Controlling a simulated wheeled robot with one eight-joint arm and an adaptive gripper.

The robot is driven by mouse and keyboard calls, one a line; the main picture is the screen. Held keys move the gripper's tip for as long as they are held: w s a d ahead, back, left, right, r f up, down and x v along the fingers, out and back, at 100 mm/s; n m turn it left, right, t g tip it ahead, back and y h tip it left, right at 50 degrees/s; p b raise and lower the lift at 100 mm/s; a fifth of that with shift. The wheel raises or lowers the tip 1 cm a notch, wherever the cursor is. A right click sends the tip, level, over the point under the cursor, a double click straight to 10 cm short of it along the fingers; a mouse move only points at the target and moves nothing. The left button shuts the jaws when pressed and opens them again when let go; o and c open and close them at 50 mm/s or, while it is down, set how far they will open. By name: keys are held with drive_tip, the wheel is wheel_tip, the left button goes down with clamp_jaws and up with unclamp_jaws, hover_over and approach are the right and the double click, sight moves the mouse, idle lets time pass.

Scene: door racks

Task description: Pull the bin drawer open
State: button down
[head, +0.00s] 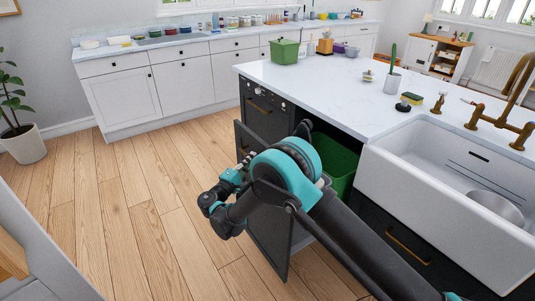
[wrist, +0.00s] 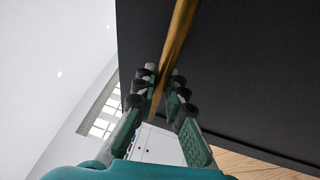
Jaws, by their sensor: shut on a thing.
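The bin drawer's dark front panel (head: 268,240) stands well out from the island cabinet. A green bin (head: 337,162) shows behind it, inside the drawer, partly hidden by my arm. In the wrist view, the brass bar handle (wrist: 180,35) runs across the dark drawer front (wrist: 240,70). My gripper (wrist: 160,88) is shut on this handle, with a finger on each side. In the head view, my gripper is at the outer side of the panel, and my arm hides the handle there.
The white island countertop (head: 330,85) and white farmhouse sink (head: 440,195) lie right of the drawer. A dishwasher-like dark front (head: 265,112) is beyond it. The wooden floor (head: 130,210) to the left is clear. A potted plant (head: 24,142) stands far left.

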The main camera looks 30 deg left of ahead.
drive_tip(key=s+a, duration=0.4)
drive_tip(key=s, duration=0.6)
drive_tip(key=shift+s, duration=0.1)
drive_tip(key=c, duration=1.6)
unclamp_jaws()
drive_tip(key=shift+a, duration=0.1)
drive_tip(key=shift+o, duration=0.2)
drive_tip(key=s+f, duration=0.2)
drive_tip(key=s, duration=1)
drive_tip(key=shift+f, duration=0.1)
drive_tip(key=shift+w, duration=0.15)
